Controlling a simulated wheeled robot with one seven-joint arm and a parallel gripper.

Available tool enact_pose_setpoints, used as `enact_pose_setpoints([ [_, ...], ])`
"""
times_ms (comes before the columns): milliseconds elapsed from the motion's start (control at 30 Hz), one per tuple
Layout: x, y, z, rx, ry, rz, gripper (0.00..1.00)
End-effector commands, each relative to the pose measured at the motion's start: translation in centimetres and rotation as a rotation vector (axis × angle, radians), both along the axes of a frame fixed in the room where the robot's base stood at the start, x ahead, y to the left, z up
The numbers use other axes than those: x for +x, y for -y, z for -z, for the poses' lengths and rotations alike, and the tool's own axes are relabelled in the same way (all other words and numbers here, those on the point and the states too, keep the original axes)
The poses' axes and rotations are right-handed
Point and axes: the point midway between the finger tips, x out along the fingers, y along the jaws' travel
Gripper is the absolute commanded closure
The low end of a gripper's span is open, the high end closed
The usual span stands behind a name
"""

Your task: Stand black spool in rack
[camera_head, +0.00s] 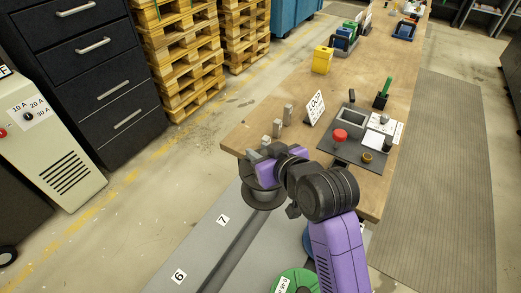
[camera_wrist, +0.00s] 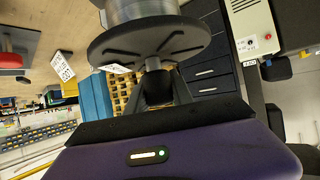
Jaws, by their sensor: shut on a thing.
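The black spool (camera_head: 262,197) hangs under my gripper (camera_head: 262,160) in the head view, just off the near left corner of the workbench. In the wrist view its dark ribbed flange (camera_wrist: 120,42) and grey wound part (camera_wrist: 140,11) fill the top. My gripper (camera_wrist: 153,68) is shut on the spool near its middle, and the fingertips are partly hidden by the flange. Below is a grey surface (camera_head: 205,245) with number cards 6 and 7 and a long dark groove, which looks like the rack. Parts of it are hidden by my arm.
A green spool (camera_head: 291,281) and a partly hidden blue spool (camera_head: 308,240) are below my arm. The workbench (camera_head: 245,128) carries grey posts, a LOOP sign (camera_head: 315,107) and a dark panel with a red button (camera_head: 340,135). Dark drawers (camera_head: 90,75) stand at left.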

Motion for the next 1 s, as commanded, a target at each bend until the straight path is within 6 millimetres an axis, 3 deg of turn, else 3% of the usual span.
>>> enact_pose_setpoints([
  [467,-0.1,0.0,-0.6,0.002,0.007,0.0,1.0],
  [1000,0.0,0.0,3.3,0.002,0.008,-0.002,1.0],
])
